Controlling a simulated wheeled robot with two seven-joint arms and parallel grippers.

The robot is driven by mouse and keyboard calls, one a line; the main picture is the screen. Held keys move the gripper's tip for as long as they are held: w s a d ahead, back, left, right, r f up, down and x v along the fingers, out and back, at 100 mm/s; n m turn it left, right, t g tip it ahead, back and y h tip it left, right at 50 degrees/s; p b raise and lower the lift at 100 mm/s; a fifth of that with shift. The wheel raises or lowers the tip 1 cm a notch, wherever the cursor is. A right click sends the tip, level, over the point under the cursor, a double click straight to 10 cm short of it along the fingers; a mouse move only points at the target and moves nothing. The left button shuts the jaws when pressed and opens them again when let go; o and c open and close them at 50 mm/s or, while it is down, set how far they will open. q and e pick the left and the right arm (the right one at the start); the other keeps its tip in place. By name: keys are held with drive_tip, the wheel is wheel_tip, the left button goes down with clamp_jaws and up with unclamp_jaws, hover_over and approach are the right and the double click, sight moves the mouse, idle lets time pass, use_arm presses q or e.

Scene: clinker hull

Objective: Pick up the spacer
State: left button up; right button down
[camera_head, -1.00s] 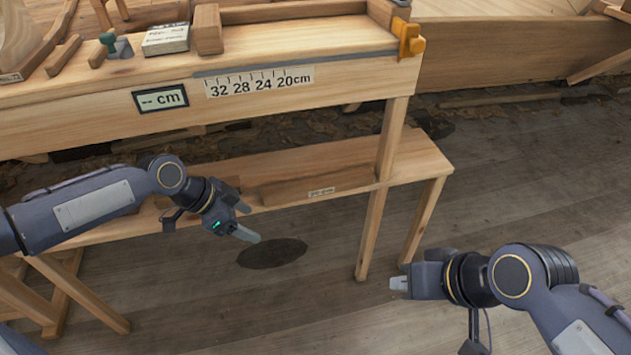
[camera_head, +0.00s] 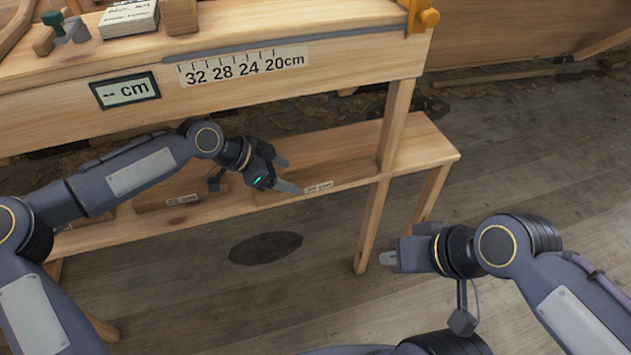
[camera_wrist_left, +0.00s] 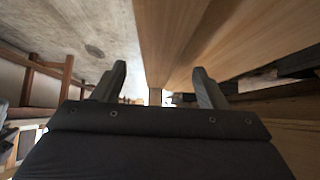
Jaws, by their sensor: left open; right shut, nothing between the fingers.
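Two labelled wooden blocks, which look like spacers, lie on the bench's lower shelf. The right one (camera_head: 345,174) has a small label that is hard to read. The left one (camera_head: 207,190) carries a label that looks like 22 cm and is partly behind my left arm. My left gripper (camera_head: 284,174) is open and empty at the left end of the right block; I cannot tell whether it touches. Its two spread fingers also show in the left wrist view (camera_wrist_left: 160,88), with nothing between them. My right gripper (camera_head: 388,258) is shut and empty, right of the bench leg.
The workbench (camera_head: 300,98) overhangs the lower shelf (camera_head: 422,152). A scale strip (camera_head: 245,66) and a display reading "-- cm" (camera_head: 125,90) are on its front. An orange clamp (camera_head: 420,17) sits at its right corner. A bench leg (camera_head: 372,225) stands between my grippers. Floor is clear at right.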

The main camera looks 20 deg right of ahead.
sight(308, 177)
use_arm(q)
drive_tip(key=shift+w+d, duration=0.1)
drive_tip(key=shift+d, duration=0.95)
drive_tip(key=b+x, duration=0.1)
drive_tip(key=x, duration=0.4)
drive_tip(key=shift+d+b, duration=0.1)
drive_tip(key=shift+b, duration=0.25)
drive_tip(key=shift+c, duration=0.5)
drive_tip(key=c, duration=1.2)
